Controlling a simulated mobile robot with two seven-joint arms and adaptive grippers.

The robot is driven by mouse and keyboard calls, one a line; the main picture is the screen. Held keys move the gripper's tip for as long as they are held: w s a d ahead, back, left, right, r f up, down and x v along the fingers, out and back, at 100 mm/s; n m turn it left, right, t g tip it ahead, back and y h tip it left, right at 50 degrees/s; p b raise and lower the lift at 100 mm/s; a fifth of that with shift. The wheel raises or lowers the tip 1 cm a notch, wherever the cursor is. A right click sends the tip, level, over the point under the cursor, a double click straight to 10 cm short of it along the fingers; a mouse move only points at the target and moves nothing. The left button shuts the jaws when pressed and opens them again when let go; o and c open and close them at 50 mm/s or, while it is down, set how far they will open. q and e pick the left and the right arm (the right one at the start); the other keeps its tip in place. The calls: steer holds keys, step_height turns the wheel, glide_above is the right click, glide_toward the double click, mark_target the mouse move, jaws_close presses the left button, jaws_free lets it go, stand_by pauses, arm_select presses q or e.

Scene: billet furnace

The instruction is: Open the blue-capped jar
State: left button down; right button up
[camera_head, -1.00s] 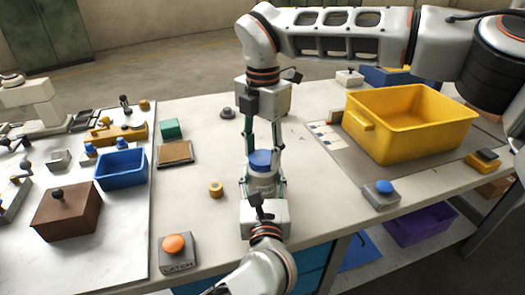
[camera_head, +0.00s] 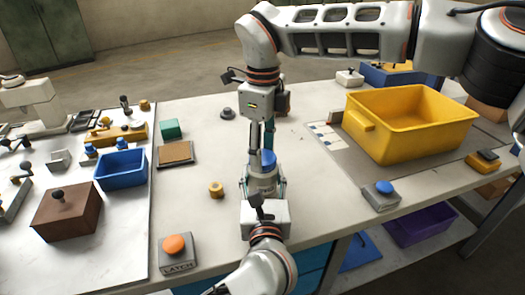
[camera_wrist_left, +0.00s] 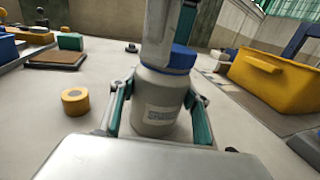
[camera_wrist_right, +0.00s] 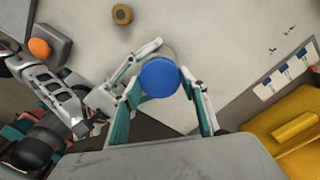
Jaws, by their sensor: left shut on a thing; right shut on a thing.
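The grey jar (camera_head: 263,184) stands upright on the table, with a pale label facing the left wrist camera (camera_wrist_left: 160,115). Its blue cap (camera_head: 269,159) sits on top and shows as a round disc in the right wrist view (camera_wrist_right: 160,77). My left gripper (camera_head: 263,190) is shut on the jar body, one finger on each side. My right gripper (camera_head: 262,152) comes from above and is shut on the blue cap. One of its fingers hides part of the cap in the head and left wrist views.
A yellow roll (camera_head: 216,189) lies left of the jar. An orange-button LATCH box (camera_head: 177,253) and a blue-button box (camera_head: 382,195) stand near the front edge. The large yellow bin (camera_head: 410,120) is at right, the brown box (camera_head: 66,212) at left.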

steer(key=n, duration=0.3)
steer(key=shift+n, duration=0.4)
steer(key=n, duration=0.8)
steer(key=shift+n, duration=0.4)
steer(key=n, duration=0.4)
steer(key=shift+r, duration=0.2)
steer(key=shift+r, duration=0.8)
steer(key=shift+r, duration=0.15)
